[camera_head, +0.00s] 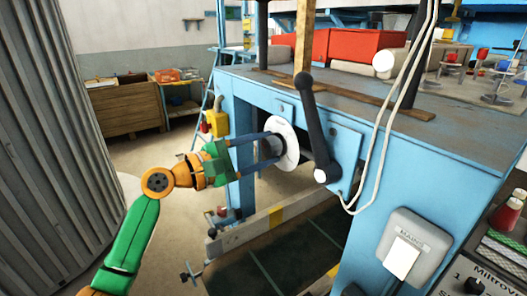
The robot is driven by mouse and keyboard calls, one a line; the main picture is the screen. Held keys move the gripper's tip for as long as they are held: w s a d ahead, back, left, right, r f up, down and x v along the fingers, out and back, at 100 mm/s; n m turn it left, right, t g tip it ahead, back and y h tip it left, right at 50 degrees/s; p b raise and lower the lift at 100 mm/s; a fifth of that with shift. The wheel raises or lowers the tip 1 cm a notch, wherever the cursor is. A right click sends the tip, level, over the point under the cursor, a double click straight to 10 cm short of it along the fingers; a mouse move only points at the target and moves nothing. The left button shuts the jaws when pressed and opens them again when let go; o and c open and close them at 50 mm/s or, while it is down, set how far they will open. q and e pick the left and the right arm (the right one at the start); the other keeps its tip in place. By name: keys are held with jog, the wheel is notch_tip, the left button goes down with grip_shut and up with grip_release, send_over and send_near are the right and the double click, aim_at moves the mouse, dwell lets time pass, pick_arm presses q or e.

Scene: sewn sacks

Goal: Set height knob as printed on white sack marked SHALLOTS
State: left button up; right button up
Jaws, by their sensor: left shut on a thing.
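A round white dial (289,146) is on the end of the blue machine, facing left. My left gripper (268,148) reaches it from the left, with dark blue fingers on either side of the dial's middle. It is shut on the height knob, which the fingers mostly hide. I cannot read any marks on the dial. No white sack marked SHALLOTS can be made out. My right gripper is not in view.
A black crank handle (314,125) hangs just right of the dial. A white cable (385,125) runs down the machine's blue side to near a grey MAINS box (413,243). A corrugated grey wall (45,140) is close on the left.

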pick_arm(q)
jog(key=m+b, duration=0.1)
jog(key=m, duration=0.3)
jog(key=shift+m, duration=0.3)
jog(key=m+b, duration=0.2)
jog(key=m, duration=0.2)
jog(key=shift+m, duration=0.3)
jog(key=m+b, duration=0.1)
jog(key=m, duration=0.3)
jog(key=shift+m+b, duration=0.3)
jog(key=shift+b, duration=0.1)
jog(key=m+b, duration=0.1)
jog(key=m, duration=0.3)
jog(key=m+b, duration=0.1)
jog(key=m, duration=0.4)
jog(key=m+b, duration=0.1)
jog(key=m, duration=0.3)
jog(key=shift+s+d+m, duration=0.1)
jog(key=shift+m, duration=0.2)
jog(key=m, duration=0.5)
jog(key=shift+b, duration=0.35)
jog(key=shift+m, duration=2.4)
